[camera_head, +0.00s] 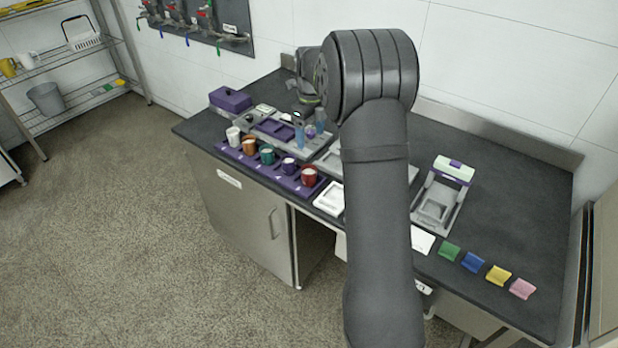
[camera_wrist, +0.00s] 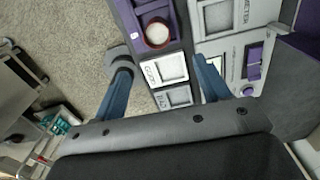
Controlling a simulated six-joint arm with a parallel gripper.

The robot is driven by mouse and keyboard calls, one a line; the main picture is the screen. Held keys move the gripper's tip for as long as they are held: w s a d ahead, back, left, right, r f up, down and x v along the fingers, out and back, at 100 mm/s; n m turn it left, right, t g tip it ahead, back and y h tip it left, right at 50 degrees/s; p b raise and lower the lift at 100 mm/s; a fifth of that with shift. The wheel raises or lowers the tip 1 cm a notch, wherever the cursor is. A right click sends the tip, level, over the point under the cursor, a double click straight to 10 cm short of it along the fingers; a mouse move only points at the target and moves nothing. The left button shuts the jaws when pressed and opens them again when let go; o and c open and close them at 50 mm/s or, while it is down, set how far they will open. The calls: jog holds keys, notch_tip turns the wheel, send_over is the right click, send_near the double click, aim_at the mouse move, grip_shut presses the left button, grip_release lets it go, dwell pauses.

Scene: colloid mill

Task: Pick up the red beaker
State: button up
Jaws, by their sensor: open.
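The red beaker (camera_head: 309,177) stands upright at the right end of a purple rack along the counter's front edge. In the wrist view the red beaker (camera_wrist: 157,34) is seen from above as a red rim around a pale inside, in a purple holder. My gripper (camera_wrist: 160,66) is open, its two blue fingers wide apart with nothing between them. The beaker lies beyond the fingertips, apart from them, near the top of that view. In the head view my gripper (camera_head: 309,128) hangs above the counter behind the rack, partly hidden by my arm.
White (camera_head: 233,136), orange (camera_head: 249,145), green (camera_head: 267,154) and purple (camera_head: 289,165) beakers stand in the same rack, left of the red one. A white square tray (camera_head: 329,198) lies just right of it. Grey equipment stands behind. Coloured pads lie at the right front.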

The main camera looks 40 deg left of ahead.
send_over(309, 171)
jog(key=s+d, duration=0.1)
jog(key=f, duration=0.9)
jog(key=shift+s+d+f, duration=0.1)
jog(key=shift+d+f, duration=0.1)
jog(key=f, duration=0.5)
jog(key=shift+s+a+f, duration=0.1)
jog(key=shift+s, duration=0.15)
jog(key=shift+c, duration=0.2)
jog(key=c, duration=1)
